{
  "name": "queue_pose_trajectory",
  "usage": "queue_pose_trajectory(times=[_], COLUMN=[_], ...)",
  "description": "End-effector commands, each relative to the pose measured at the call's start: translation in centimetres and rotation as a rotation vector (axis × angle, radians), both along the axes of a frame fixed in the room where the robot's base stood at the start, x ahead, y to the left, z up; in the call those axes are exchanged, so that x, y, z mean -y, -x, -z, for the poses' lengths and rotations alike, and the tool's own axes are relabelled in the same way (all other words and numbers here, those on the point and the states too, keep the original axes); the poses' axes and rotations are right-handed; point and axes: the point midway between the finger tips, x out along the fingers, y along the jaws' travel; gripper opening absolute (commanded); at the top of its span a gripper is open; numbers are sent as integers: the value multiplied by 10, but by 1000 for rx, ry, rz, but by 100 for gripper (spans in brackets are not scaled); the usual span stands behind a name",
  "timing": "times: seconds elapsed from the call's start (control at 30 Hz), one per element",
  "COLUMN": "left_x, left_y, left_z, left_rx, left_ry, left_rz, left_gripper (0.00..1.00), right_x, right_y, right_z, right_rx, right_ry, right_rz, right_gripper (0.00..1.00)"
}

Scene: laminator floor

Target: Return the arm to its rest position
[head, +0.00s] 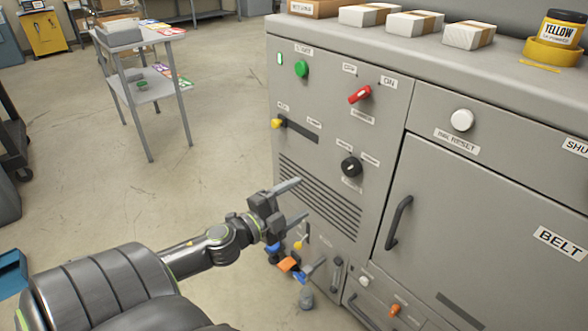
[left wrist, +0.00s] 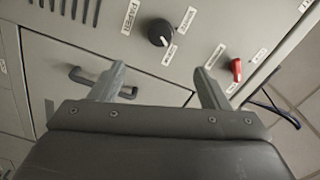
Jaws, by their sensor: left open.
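My left arm comes in from the lower left of the head view. Its gripper (head: 301,200) is open, with the two fingers apart and nothing between them. It is in front of the grey machine's (head: 440,90) lower left panel, over the vent slats and below the black knob (head: 350,167). I cannot tell whether the fingertips touch the panel. In the left wrist view the two fingers (left wrist: 159,72) also stand apart and empty, with the black knob (left wrist: 160,33) and the red switch (left wrist: 236,70) beyond them. My right gripper is not in view.
Coloured valves (head: 287,264) are low, close to the gripper. A grey side table (head: 145,45) stands back left, with open floor (head: 90,190) before it.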

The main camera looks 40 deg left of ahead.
Motion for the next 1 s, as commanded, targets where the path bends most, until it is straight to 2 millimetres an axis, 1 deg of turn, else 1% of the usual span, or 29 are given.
queue_pose_trajectory(times=[0.2,0.67,0.77,0.87,0.97,1.0], left_x=[0,0,-3,-17,-37,-43], left_y=[2,1,2,7,24,35], left_z=[0,0,5,27,75,101], left_rx=[1,1,-9,-53,-154,-213], left_ry=[-1,0,20,101,244,314], left_rz=[1,1,-25,-123,-306,-393], left_gripper=[70,70,70,70,70,70], right_x=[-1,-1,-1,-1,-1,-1], right_y=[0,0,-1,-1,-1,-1], right_z=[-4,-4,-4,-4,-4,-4], right_rx=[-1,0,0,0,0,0], right_ry=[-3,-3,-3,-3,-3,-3], right_rz=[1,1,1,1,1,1], right_gripper=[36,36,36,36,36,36])
